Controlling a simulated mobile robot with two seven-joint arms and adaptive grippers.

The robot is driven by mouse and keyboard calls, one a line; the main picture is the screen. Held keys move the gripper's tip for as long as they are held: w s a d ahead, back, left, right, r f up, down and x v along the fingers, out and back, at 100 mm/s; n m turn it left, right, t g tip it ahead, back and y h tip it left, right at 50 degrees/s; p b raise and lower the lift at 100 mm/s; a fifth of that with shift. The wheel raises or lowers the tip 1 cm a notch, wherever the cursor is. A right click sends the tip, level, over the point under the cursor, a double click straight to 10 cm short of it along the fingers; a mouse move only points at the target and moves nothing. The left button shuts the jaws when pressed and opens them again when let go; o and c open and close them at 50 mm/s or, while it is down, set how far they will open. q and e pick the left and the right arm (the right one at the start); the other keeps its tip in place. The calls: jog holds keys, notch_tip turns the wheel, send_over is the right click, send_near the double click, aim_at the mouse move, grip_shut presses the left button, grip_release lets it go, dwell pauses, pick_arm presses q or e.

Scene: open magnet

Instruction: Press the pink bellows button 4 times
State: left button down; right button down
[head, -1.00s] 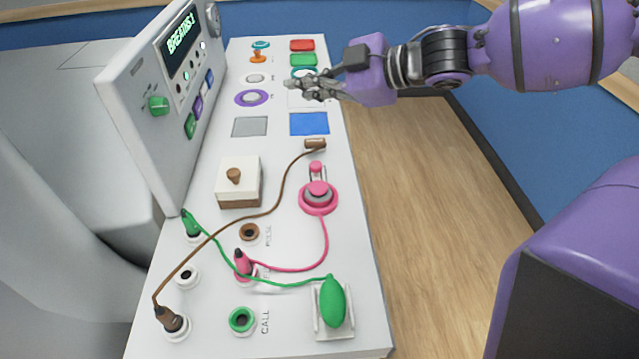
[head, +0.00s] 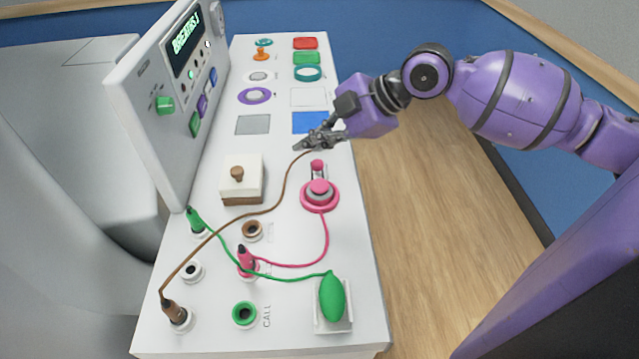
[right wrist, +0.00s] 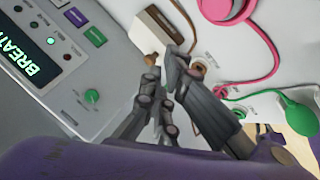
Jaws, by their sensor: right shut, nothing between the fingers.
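The pink bellows button (head: 319,189) stands on the white panel near its right edge, with a pink ring base, a grey middle and a pink top. A pink cord runs from it to a pink plug (head: 247,262). Part of its pink ring shows at the top of the right wrist view (right wrist: 228,8). My right gripper (head: 303,147) is shut and empty, above the panel by the blue square, beyond the button and apart from it. Its fingers also show in the right wrist view (right wrist: 165,68). My left gripper is not in view.
An upright display box (head: 150,75) reads "BREATHS" with a small character after it. A white block with a brown knob (head: 238,186), a brown cord (head: 258,213), a green bulb (head: 332,298) and several sockets lie around the button. Open floor is to the right.

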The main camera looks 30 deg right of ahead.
aim_at(315, 190)
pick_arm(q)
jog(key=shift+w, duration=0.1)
